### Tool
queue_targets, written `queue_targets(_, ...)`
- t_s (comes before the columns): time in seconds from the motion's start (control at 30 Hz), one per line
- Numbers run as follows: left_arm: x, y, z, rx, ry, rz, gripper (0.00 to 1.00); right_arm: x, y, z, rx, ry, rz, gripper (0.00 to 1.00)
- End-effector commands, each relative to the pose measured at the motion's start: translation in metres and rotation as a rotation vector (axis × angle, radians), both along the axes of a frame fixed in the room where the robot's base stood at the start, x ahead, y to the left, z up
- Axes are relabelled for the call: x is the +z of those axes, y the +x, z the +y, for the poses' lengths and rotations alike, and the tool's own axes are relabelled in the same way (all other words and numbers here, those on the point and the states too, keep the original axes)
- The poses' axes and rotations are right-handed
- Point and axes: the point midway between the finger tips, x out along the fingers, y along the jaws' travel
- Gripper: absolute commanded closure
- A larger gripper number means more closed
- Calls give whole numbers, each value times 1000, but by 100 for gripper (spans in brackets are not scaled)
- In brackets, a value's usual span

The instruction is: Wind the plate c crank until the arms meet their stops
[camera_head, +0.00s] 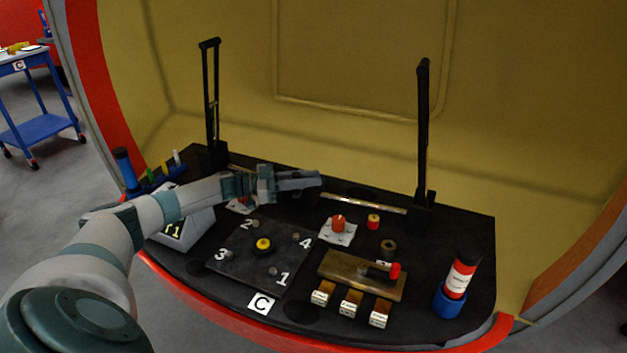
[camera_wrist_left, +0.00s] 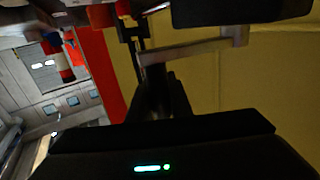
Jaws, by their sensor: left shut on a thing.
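My left gripper (camera_head: 298,180) reaches across the black desk from the left and is shut behind the numbered plate. The crank is hidden by the gripper in the head view. In the left wrist view a grey metal bar with a bent end, which looks like the crank (camera_wrist_left: 190,50), runs close to the dark fingers. The contact itself is not clear. Two tall black arms, the left one (camera_head: 210,95) and the right one (camera_head: 423,130), stand nearly upright at the back of the desk. A white label C (camera_head: 262,303) is at the front edge. My right gripper is out of view.
The numbered plate (camera_head: 235,262) has a yellow-topped knob (camera_head: 264,244). A brass plate (camera_head: 340,272) with a red-knobbed lever, several small labelled blocks, a red knob (camera_head: 338,223) and a bottle in a blue holder (camera_head: 449,300) occupy the right side. A yellow wall stands behind.

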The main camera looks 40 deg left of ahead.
Motion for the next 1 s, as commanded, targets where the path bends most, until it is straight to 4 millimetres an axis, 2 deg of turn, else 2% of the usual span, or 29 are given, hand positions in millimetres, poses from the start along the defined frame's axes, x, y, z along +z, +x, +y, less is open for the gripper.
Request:
queue_targets(0.03,-7,-6,-2,-13,2,13,100,0,0,0,0,0,0,44)
queue_targets(0.53,-10,-8,-1,-15,4,17,100,-1,0,0,0,1,0,44)
queue_targets(0.57,-10,-8,-1,-15,4,17,79,-1,0,0,0,1,0,44)
queue_targets(0.63,-10,-8,-2,-15,4,17,63,-1,1,0,0,0,-1,44)
queue_targets(1.0,-6,-7,1,-8,2,9,63,-2,-1,0,0,0,2,44)
